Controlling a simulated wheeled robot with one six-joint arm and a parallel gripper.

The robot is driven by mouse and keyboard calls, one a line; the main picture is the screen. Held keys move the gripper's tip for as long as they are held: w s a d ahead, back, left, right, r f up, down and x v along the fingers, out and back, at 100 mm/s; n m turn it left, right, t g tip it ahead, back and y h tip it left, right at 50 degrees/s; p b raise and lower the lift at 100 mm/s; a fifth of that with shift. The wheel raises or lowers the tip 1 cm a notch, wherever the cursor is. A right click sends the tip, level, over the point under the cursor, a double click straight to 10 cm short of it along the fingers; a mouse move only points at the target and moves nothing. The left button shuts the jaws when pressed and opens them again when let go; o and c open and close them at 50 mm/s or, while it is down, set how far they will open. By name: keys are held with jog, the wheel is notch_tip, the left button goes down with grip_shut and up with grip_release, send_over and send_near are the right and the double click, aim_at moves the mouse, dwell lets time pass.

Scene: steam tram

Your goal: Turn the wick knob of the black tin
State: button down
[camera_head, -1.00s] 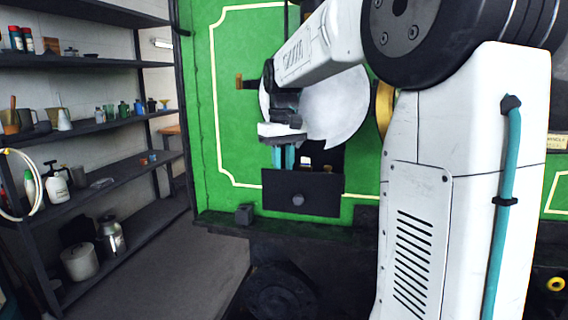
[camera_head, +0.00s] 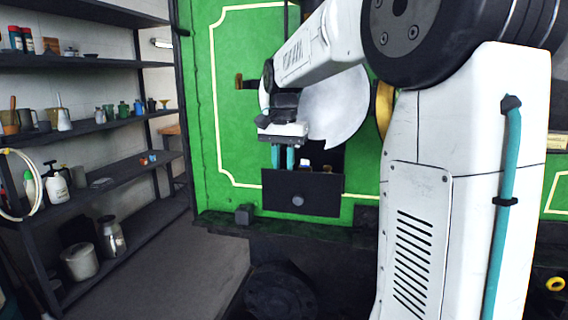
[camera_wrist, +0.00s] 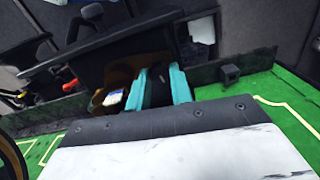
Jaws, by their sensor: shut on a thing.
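A dark open box (camera_head: 275,203) with a round knob on its front stands against the green side of the tram. My gripper (camera_head: 283,157) points down into it from above, and the front wall hides the fingertips. In the wrist view my two teal fingers (camera_wrist: 161,86) are close together, shut on a small dark piece between them. This fits the wick knob of the black tin, but the tin is mostly hidden by the fingers and the box. A small pale item (camera_wrist: 115,98) lies left of the fingers in the wrist view.
A large white disc (camera_head: 338,105) is right behind my gripper. A dark ledge (camera_head: 222,225) runs below the box, with a small dark block (camera_head: 244,214) on it. Dark shelves (camera_head: 130,176) with bottles and cans stand at the left.

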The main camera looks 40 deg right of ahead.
jog(key=shift+m, duration=0.8)
jog(key=c, duration=1.2)
grip_release()
jog(key=shift+c, duration=0.2)
notch_tip(320, 180, up, 8)
jog(key=shift+f, duration=0.1)
jog(key=shift+w, duration=0.1)
